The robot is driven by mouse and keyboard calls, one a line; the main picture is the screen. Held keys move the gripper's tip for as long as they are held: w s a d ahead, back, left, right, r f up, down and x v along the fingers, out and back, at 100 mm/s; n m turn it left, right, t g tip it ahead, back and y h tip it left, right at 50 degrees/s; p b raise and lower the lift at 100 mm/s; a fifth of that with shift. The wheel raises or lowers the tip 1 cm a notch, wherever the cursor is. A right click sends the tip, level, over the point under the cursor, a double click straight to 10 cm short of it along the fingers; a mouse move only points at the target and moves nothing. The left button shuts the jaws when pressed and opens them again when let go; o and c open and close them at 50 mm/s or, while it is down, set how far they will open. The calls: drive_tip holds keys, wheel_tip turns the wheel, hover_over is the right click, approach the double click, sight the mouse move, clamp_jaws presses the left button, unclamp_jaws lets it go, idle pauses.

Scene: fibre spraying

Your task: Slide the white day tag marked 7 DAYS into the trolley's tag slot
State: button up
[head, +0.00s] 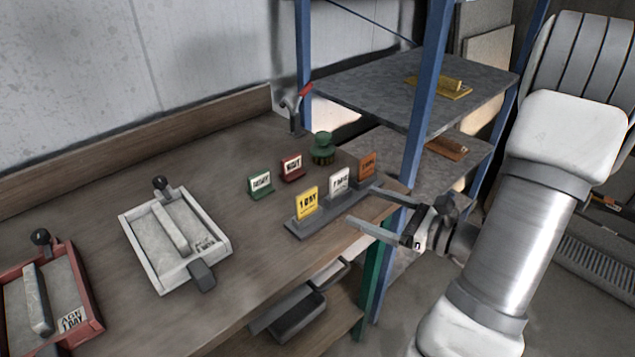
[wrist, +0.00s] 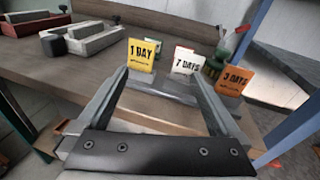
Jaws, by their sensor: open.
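The white 7 DAYS tag (head: 339,181) stands upright in a grey rack (head: 318,226) near the bench's right end, between the yellow 1 DAY tag (head: 307,203) and the orange 3 DAYS tag (head: 367,167). My gripper (head: 366,209) is open and empty, just right of the rack. In the wrist view the white tag (wrist: 187,61) shows beyond and between the open fingers (wrist: 165,85), apart from them. The 1 DAY tag (wrist: 142,54) is by the left fingertip and the 3 DAYS tag (wrist: 234,80) is right of the right one. I cannot make out the trolley's tag slot.
Small green (head: 260,185) and red (head: 291,168) signs and a green round object (head: 323,148) stand behind the rack. A white-framed mould (head: 174,239) and a red-framed one (head: 50,300) lie to the left. A blue shelf post (head: 424,100) rises close behind my gripper.

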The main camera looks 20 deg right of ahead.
sight(341, 181)
drive_tip(key=d+f+m+t+h, duration=0.2)
drive_tip(key=d+m+h, duration=0.1)
drive_tip(key=d, duration=0.1)
drive_tip(key=shift+m+t, duration=0.3)
drive_tip(key=b+x, duration=0.1)
drive_tip(key=x, duration=1)
drive_tip(key=shift+s+a, duration=0.1)
drive_tip(key=shift+a, duration=0.05)
drive_tip(key=shift+b+x, duration=0.3)
drive_tip(key=shift+x, duration=2.5)
drive_tip(key=shift+s+a+r, duration=0.15)
drive_tip(key=shift+a, duration=0.05)
drive_tip(key=c, duration=1.4)
